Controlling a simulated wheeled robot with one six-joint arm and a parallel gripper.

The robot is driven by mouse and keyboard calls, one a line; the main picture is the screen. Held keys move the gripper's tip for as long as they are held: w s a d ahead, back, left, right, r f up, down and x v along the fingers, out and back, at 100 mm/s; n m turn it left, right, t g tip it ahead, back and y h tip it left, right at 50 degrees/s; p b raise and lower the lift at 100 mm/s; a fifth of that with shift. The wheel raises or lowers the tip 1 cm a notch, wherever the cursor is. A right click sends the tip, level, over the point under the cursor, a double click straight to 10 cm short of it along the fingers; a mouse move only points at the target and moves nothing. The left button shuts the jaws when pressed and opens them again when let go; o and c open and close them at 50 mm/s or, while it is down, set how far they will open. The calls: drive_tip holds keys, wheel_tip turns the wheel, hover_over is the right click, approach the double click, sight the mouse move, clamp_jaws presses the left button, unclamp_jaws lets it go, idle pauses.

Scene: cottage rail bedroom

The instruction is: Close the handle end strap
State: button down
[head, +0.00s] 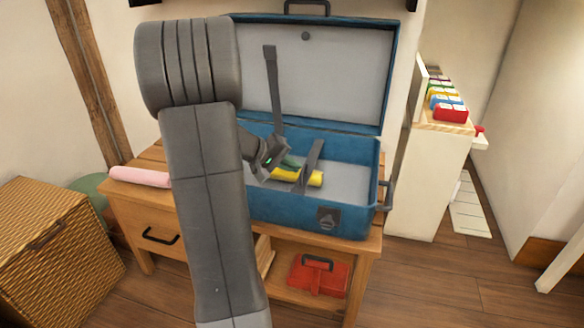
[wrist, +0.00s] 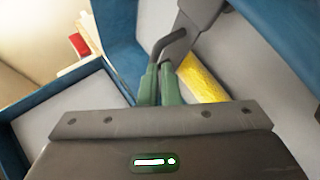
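The blue suitcase (head: 300,207) stands open on a wooden bench, its lid (head: 325,75) raised behind. One grey strap (head: 272,75) stands upright at its left part. The other grey strap (head: 313,157), nearer the right end with the side handle (head: 386,196), is raised and tilted over the inside. That strap also shows in the wrist view (wrist: 200,12), with a thin bent end at my fingertips. My gripper (head: 291,163) is inside the case beside this strap. Its green fingers (wrist: 159,80) are close together; whether they pinch the strap's end is unclear.
A yellow roll (head: 309,178) lies in the case, below the strap. A pink roll (head: 140,176) lies on the bench (head: 125,194) at left. A red box (head: 318,275) is on its lower shelf. A wicker chest (head: 50,240) stands left, a white shelf unit (head: 425,185) right.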

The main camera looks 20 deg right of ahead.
drive_tip(key=shift+s+f, duration=0.2)
drive_tip(key=shift+f, duration=0.3)
drive_tip(key=shift+r, duration=0.1)
drive_tip(key=w+p+v, duration=0.1)
drive_tip(key=p+v, duration=0.3)
drive_tip(key=v, duration=0.9)
drive_tip(key=shift+a+f+p, duration=0.2)
drive_tip(key=shift+a+p, duration=0.1)
drive_tip(key=shift+a, duration=0.35)
drive_tip(key=s+d+r+b+x, duration=0.1)
drive_tip(key=b+x, duration=0.3)
drive_tip(key=x, duration=0.9)
drive_tip(key=shift+d+f+b, duration=0.15)
drive_tip(key=shift+b, duration=0.2)
